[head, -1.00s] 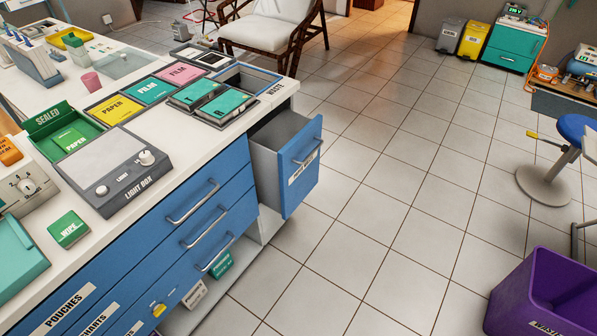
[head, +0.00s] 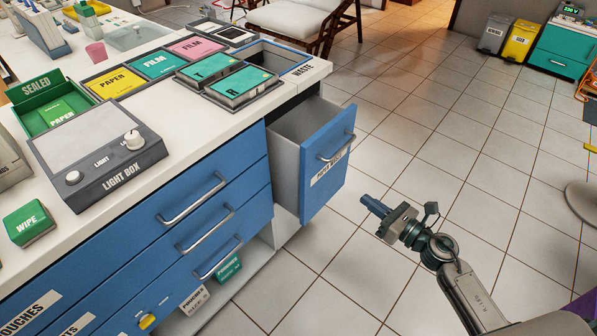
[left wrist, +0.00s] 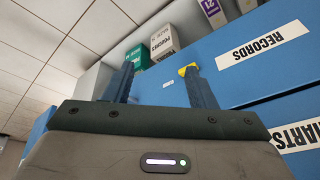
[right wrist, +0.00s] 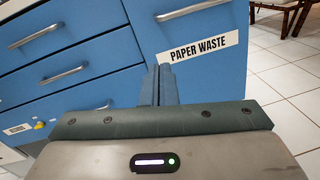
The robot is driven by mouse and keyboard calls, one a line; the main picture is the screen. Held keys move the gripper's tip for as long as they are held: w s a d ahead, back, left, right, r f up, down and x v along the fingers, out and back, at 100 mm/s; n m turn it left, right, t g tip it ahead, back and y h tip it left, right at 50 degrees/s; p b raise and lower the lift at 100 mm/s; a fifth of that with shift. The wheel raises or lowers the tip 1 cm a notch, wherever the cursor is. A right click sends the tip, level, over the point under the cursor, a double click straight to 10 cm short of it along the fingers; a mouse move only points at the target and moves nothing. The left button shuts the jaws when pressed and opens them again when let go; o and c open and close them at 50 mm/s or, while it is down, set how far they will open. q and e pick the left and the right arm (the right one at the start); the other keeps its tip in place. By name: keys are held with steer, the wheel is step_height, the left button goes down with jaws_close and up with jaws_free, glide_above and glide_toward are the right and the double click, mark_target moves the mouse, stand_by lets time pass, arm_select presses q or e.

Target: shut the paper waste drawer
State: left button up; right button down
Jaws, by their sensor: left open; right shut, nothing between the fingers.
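The paper waste drawer (head: 328,165) is a tall blue-fronted bin drawer with grey sides. It stands pulled out from the right end of the counter, under the waste opening. Its front has a metal bar handle and a label. My right gripper (head: 371,205) is shut and empty, a little in front of and below the drawer front, apart from it. In the right wrist view, the shut fingers (right wrist: 159,84) point at the drawer front (right wrist: 195,30), just left of and below its paper waste label. My left gripper (left wrist: 158,82) is open and empty near lower blue drawers, seen only in the left wrist view.
Blue drawers with bar handles (head: 205,235) sit left of the paper waste drawer and are shut. The white counter (head: 205,125) above holds a light box (head: 97,160) and trays. Open tiled floor (head: 430,140) lies right of the drawer.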

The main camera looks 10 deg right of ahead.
steer(key=a+r+n+g+y, duration=0.1)
steer(key=a+r+n+y, duration=0.1)
steer(key=n, duration=0.1)
arm_select(q)
steer(key=v, duration=0.4)
arm_select(e)
steer(key=p, duration=0.3)
glide_toward(309, 167)
steer(key=x, duration=0.6)
steer(key=shift+s+r, duration=0.1)
steer(key=shift+r, duration=0.1)
arm_select(q)
step_height(309, 167, down, 7)
steer(key=w+a+g, duration=0.1)
steer(key=shift+w+a+f, duration=0.2)
steer(key=shift+w+a, duration=0.05)
steer(key=shift+a, duration=0.05)
arm_select(e)
steer(key=shift+w+a+f, duration=0.1)
steer(key=shift+w+a, duration=0.25)
steer(key=shift+w+a, duration=0.2)
steer(key=shift+w, duration=0.05)
arm_select(q)
steer(key=b+v, duration=0.2)
steer(key=v, duration=0.5)
steer(key=shift+d+r+t, duration=0.25)
steer(key=shift+d+t, duration=0.05)
arm_select(e)
steer(key=x, duration=1.1)
steer(key=shift+w, duration=0.3)
